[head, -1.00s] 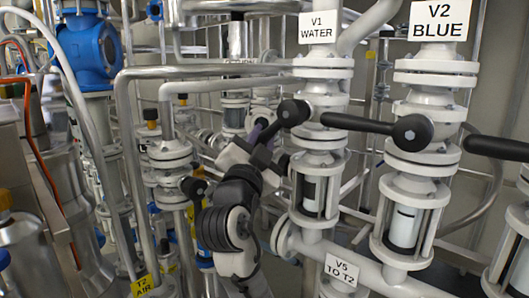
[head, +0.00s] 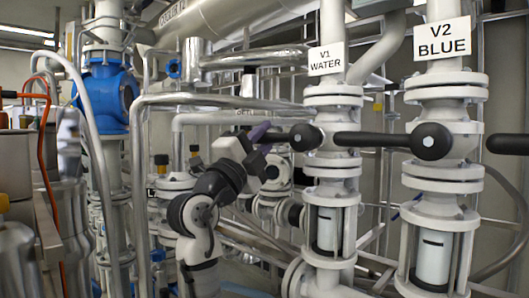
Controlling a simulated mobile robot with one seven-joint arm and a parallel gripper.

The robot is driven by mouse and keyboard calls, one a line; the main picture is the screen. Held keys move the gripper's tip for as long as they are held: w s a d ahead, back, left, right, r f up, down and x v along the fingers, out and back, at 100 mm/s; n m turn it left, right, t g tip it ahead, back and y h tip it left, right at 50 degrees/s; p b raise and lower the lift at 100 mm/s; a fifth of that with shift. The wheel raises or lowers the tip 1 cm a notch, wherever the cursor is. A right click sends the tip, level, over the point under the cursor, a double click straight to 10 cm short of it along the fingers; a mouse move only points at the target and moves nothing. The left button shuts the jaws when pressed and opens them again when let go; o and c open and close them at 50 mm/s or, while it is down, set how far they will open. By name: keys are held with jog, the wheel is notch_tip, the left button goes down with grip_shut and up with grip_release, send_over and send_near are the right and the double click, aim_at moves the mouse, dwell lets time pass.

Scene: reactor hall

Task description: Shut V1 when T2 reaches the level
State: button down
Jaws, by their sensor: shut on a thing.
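The V1 valve (head: 333,185) is a white flanged valve on a vertical pipe, under a "V1 WATER" label (head: 326,58). Its black lever (head: 285,137) runs from a round hub out to the left, crosswise to the pipe. My gripper (head: 259,138) is at the left end of this lever, shut on it; the fingers are small and partly hidden. A sight glass (head: 325,228) with a dark mark sits below V1. No T2 label, tank or level can be made out in the head view.
The V2 valve (head: 446,150) stands right of V1, its black lever (head: 375,139) reaching left across to V1. Another dark lever (head: 508,144) enters at the right edge. Grey pipes (head: 225,100) crowd behind my arm. A blue fitting (head: 105,98) stands at left.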

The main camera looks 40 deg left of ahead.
jog(key=shift+r+m+h, duration=0.3)
jog(key=shift+h, duration=0.1)
jog(key=c, duration=1.3)
grip_release()
jog(key=shift+f, duration=0.1)
jog(key=shift+s+f, duration=0.15)
jog(key=shift+s, duration=0.05)
jog(key=b+v, duration=0.4)
jog(key=v, duration=0.9)
jog(key=shift+s, duration=0.2)
